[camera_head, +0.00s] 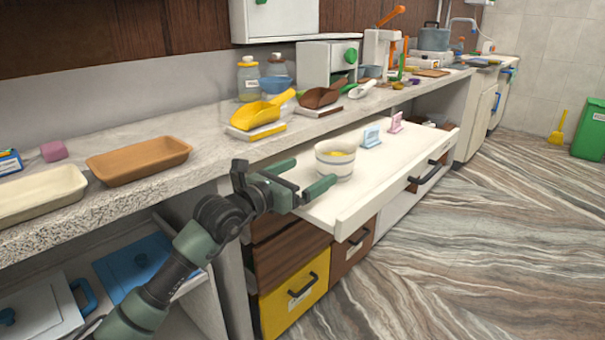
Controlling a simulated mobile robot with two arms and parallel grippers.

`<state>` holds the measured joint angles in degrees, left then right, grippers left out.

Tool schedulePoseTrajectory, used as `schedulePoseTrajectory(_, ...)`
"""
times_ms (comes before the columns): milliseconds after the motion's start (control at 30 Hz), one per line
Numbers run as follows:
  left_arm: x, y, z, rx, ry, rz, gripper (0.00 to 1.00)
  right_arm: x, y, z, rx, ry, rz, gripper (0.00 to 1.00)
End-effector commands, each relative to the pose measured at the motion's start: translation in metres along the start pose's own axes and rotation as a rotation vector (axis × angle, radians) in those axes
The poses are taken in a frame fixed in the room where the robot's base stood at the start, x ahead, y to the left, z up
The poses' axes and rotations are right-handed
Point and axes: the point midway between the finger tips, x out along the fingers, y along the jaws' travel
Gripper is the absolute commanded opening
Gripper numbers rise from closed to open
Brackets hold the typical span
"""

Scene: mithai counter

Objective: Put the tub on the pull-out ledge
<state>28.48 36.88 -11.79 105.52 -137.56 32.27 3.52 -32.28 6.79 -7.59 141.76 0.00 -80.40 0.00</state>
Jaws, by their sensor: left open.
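A round white tub (334,166) with a band around it and yellow contents stands upright on the white pull-out ledge (389,175), near its left end. The ledge sticks out from under the counter, above the drawers. My left gripper (301,178) is open and empty, just left of the tub. Its two fingers point toward the tub, one behind and one in front, and the front fingertip overlaps the tub's lower left edge in the picture. I cannot tell whether it touches. My right gripper is not in view.
Two small stands, one blue (371,137) and one pink (395,122), stand on the ledge beyond the tub. The counter (218,147) above holds trays (138,160), a yellow scoop (262,112) and jars. The ledge's front right part is bare.

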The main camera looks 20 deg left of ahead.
Motion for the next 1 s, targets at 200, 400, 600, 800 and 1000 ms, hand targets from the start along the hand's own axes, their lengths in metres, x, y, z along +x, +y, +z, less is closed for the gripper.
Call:
schedulePoseTrajectory(200,-0.013,-0.001,0.0,0.001,0.001,-0.001,1.0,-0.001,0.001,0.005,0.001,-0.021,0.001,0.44)
schedulePoseTrajectory(400,-0.02,-0.04,0.001,-0.161,-0.087,-0.109,1.0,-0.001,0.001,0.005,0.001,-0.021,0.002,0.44)
schedulePoseTrajectory(600,-0.067,-0.09,0.023,-0.746,-0.372,-0.272,1.0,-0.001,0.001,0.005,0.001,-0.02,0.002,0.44)
schedulePoseTrajectory(800,-0.119,-0.051,-0.002,-1.427,-0.62,-0.143,1.0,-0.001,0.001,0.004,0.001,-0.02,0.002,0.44)
schedulePoseTrajectory(1000,-0.179,-0.016,-0.134,-2.121,-0.732,0.36,1.0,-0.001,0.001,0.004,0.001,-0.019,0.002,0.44)
